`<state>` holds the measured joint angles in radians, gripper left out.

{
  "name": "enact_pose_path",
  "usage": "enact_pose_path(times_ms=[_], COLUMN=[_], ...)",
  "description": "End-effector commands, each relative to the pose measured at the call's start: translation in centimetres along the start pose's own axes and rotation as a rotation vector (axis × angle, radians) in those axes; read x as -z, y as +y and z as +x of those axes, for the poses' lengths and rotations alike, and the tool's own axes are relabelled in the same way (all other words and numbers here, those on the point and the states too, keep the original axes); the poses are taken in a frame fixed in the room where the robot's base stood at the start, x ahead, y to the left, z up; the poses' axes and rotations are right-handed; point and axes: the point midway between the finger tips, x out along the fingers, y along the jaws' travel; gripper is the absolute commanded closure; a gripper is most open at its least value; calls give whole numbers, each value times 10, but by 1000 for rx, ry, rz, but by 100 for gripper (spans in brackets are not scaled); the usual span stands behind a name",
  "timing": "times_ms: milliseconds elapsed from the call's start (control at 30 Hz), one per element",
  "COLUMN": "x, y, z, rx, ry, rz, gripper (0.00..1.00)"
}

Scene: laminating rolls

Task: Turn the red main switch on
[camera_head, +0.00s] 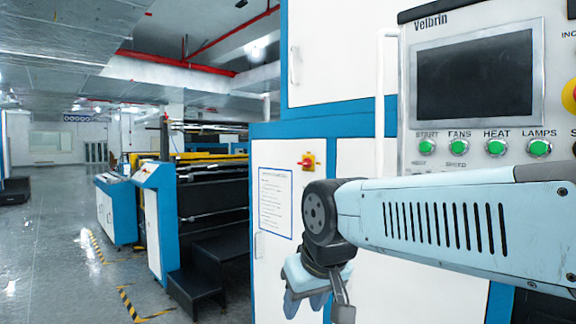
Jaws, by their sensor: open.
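The red main switch (307,162) is a small red knob on a yellow plate, mounted on the white cabinet door in the middle of the view. Its red handle looks roughly horizontal, but it is too small to be sure. My gripper (318,302) hangs below the switch, pointing down, with its fingers apart and nothing seen between them. It is clear of the switch. My light blue arm comes in from the right, and its dark wrist joint sits just below the switch without hiding it.
A control panel (480,95) with a dark screen and a row of green buttons (496,147) stands at upper right, partly behind my arm. A paper notice (271,203) is left of the switch. Machine steps (197,297) and rollers stand at left. Open floor (50,250) lies farther left.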

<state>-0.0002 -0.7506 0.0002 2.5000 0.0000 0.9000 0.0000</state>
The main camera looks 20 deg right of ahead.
Motion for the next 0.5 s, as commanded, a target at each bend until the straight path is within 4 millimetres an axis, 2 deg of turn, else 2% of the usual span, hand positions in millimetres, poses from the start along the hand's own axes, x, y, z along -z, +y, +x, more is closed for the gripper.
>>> enact_pose_path(times_ms=[33, 133, 233, 300, 500], x=[0, 5, 19, 36, 101], y=[0, 2, 10, 32, 72], z=[0, -1, -1, -1, 5], rx=[0, -3, -16, -34, -124], ry=[0, -2, -9, -16, -32], rz=[0, 9, 38, 76, 220], gripper=[54, 44, 34, 28, 9])
